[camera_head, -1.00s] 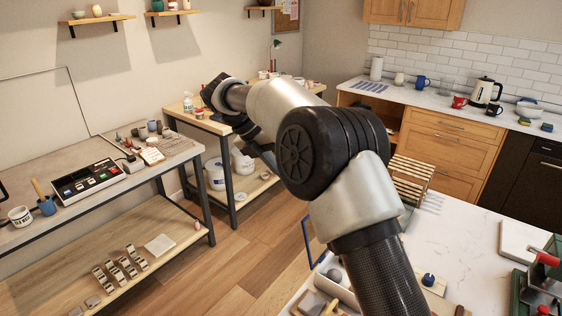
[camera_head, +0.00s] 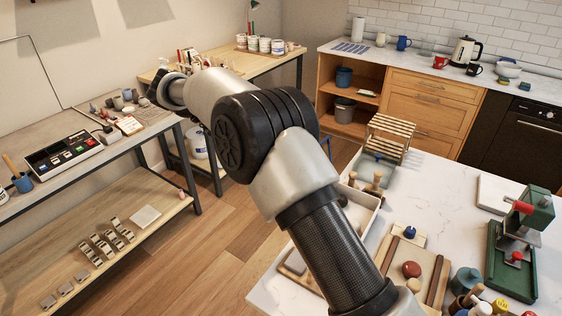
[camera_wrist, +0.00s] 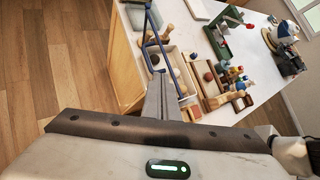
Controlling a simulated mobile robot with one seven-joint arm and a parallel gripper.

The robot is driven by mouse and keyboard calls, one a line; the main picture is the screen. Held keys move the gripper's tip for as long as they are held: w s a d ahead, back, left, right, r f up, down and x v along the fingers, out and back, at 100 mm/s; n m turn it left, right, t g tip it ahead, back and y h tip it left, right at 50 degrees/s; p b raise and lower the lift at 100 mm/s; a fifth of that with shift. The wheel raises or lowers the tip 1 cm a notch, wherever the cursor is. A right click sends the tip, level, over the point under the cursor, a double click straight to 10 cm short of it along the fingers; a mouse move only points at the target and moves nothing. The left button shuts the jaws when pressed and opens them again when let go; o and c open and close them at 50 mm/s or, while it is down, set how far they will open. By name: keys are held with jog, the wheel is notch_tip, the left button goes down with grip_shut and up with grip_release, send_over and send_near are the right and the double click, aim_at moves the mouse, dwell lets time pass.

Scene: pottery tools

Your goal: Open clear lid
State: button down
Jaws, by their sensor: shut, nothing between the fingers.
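My gripper (camera_wrist: 160,85) shows in the wrist view with its fingers shut and nothing between them. Beyond the fingertips, a thin blue-framed panel, apparently the clear lid (camera_wrist: 152,28), stands raised at a white open tray (camera_wrist: 178,68) on the counter. I cannot tell whether the fingers touch the frame. In the head view a short blue edge of the lid (camera_head: 326,141) shows behind my arm, and the white tray (camera_head: 368,198) holds wooden-handled tools. My arm hides my gripper and most of the lid there.
A white marble counter (camera_head: 455,205) carries a wooden rack (camera_head: 391,135), a wooden board with a red ball (camera_head: 411,269), a green press (camera_head: 513,262) and several jars. A workbench (camera_head: 150,140) stands at the left. The wood floor (camera_head: 215,225) between them is clear.

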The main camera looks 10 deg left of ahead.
jog(key=a+f+m+t+h+b, duration=0.35)
jog(key=f+m+t+b, duration=0.25)
jog(key=f+m+t, duration=0.75)
jog(key=w+d+r+n+g+p, duration=0.1)
jog(key=w+d+g+p, duration=0.1)
jog(key=d, duration=0.7)
jog(key=w+p, duration=0.1)
jog(key=w, duration=0.1)
jog(key=shift+w+d+r+n+g+p, duration=0.15)
jog(key=shift+w+r+n+g+p, duration=0.15)
jog(key=shift+w+r+n+g, duration=0.1)
